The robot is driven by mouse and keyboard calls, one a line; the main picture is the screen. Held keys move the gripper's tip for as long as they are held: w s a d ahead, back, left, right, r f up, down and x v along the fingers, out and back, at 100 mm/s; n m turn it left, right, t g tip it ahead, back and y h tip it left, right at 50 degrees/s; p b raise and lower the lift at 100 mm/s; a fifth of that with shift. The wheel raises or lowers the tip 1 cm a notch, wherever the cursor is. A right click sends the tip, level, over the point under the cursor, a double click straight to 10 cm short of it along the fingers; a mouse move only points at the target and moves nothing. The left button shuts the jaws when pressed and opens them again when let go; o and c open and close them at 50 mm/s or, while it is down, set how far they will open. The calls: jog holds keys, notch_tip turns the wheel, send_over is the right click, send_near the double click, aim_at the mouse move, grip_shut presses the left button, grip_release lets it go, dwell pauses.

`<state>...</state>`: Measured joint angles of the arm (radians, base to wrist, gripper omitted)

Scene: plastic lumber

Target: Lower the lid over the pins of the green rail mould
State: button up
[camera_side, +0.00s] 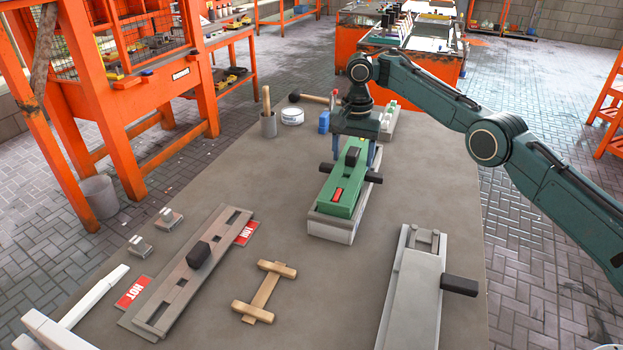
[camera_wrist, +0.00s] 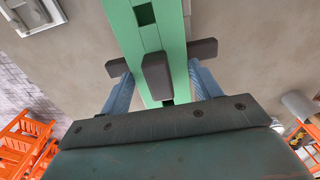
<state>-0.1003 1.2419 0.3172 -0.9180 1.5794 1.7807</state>
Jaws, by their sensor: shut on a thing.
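The green lid (camera_side: 340,190) is a long bar with a dark block on top, dark handles sticking out at both sides and a red mark near its front end. It lies lengthwise over a pale mould body (camera_side: 331,230), whose front end and side show below it. I cannot tell whether a small gap is left between them. My gripper (camera_side: 355,160) is at the lid's far part, its blue fingers shut on the lid from both sides. In the wrist view the lid (camera_wrist: 141,42) runs between the fingers, with a square slot visible. The pins are hidden.
A brown mould (camera_side: 180,275) with red plates lies left, and a grey mould (camera_side: 413,290) with a dark handle right. A wooden piece (camera_side: 264,292) lies between them. A cup (camera_side: 268,125), white tub (camera_side: 292,116) and mallet (camera_side: 312,98) stand or lie behind.

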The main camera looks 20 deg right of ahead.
jog(key=shift+f, duration=0.8)
dwell(0.9)
jog(key=o, duration=1.7)
jog(key=shift+r, duration=0.1)
jog(key=shift+r, duration=3.35)
